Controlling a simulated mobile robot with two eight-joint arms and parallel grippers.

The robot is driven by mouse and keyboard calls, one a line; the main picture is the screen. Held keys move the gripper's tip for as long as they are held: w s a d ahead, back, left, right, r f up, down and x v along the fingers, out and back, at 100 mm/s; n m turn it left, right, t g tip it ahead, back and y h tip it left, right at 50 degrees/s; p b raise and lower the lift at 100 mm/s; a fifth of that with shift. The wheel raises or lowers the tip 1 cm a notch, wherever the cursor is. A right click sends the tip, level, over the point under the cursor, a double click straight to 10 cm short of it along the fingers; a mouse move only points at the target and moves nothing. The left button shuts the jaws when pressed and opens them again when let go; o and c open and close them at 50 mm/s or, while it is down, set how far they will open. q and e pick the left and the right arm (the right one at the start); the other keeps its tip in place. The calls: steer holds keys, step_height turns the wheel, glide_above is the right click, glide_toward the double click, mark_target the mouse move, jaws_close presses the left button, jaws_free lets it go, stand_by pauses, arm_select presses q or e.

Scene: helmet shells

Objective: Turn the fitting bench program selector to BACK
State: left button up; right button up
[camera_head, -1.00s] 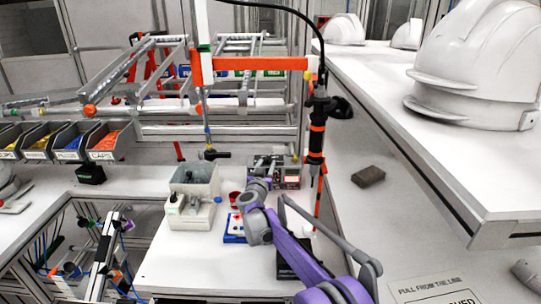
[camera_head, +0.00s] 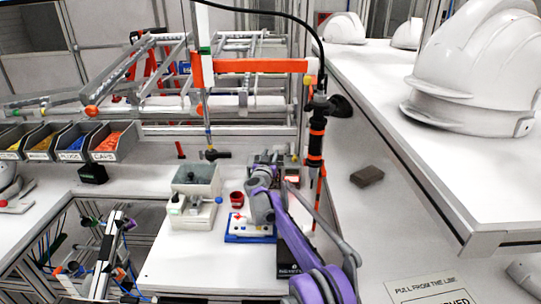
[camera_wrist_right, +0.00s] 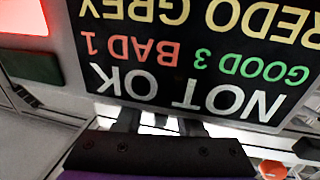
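My right arm's gripper (camera_head: 262,182) reaches forward over the white bench to a small box with a dark face (camera_head: 285,162); the arm hides part of this box. In the right wrist view, my right gripper (camera_wrist_right: 159,124) has its two dark fingers apart, their tips against or behind the lower edge of a black sign (camera_wrist_right: 185,60). The sign reads upside down "NOT OK", "GOOD 3 BAD 1", "REDO GREY". A pale patch lies between the fingers; I cannot tell if it is the selector knob. The selector's setting is not readable. My left gripper is out of view.
A blue-based panel with buttons (camera_head: 248,230), a red cup (camera_head: 237,199) and a grey-white machine (camera_head: 194,195) stand left of my arm. A black and orange pole tool (camera_head: 316,140) hangs close on the right. A shelf with white helmets (camera_head: 475,70) is at right.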

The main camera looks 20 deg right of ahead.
jaws_close()
steer(key=shift+n+y, duration=0.4)
steer(key=shift+y, duration=0.1)
steer(key=shift+w+a+r+n+t+y, duration=0.1)
steer(key=shift+a+r+n+t+y, duration=0.05)
steer(key=shift+n+t+y, duration=0.35)
steer(key=shift+w+a+r+n+t+y+p, duration=0.15)
steer(key=shift+n+t+y+p, duration=0.3)
steer(key=shift+y, duration=0.45)
steer(key=shift+a+g+y+p, duration=0.1)
steer(key=shift+g+y+p, duration=0.15)
steer(key=shift+y+p, duration=0.05)
steer(key=shift+f+n, duration=0.25)
